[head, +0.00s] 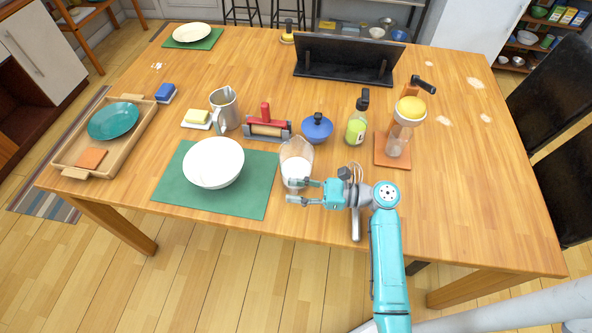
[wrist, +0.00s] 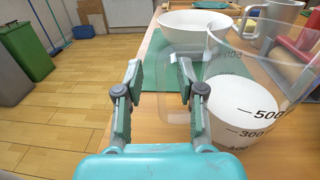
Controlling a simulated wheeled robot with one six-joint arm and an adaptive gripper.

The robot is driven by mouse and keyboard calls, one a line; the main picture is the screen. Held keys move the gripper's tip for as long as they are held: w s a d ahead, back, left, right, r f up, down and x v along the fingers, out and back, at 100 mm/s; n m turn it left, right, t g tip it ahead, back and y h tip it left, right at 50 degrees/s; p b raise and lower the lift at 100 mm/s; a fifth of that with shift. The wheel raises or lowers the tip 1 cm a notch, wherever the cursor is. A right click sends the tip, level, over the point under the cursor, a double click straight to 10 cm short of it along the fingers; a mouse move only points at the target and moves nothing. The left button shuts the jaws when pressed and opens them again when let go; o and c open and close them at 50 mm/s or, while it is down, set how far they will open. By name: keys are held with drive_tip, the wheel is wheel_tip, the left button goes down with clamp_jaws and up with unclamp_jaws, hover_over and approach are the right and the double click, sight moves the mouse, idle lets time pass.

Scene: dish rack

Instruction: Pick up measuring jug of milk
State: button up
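The measuring jug of milk (head: 296,163) is clear, with white milk in its lower part, and stands upright on the table near its front edge. In the wrist view the jug (wrist: 245,105) fills the right side, with black marks such as 500 and 300. My gripper (head: 300,192) is at the jug's near side, its fingers pointing left in the head view. In the wrist view my gripper (wrist: 160,80) is open, with a gap between the fingers. The right finger overlaps the jug's clear edge; I cannot tell whether they touch.
A white bowl (head: 214,163) sits on a green mat (head: 258,190) left of the jug. A blue lidded pot (head: 317,128), a red-handled item (head: 266,122) and a green bottle (head: 357,122) stand behind it. A tall dispenser (head: 403,125) stands right. The table's front edge is close.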

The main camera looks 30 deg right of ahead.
clamp_jaws()
drive_tip(key=shift+r, duration=0.1)
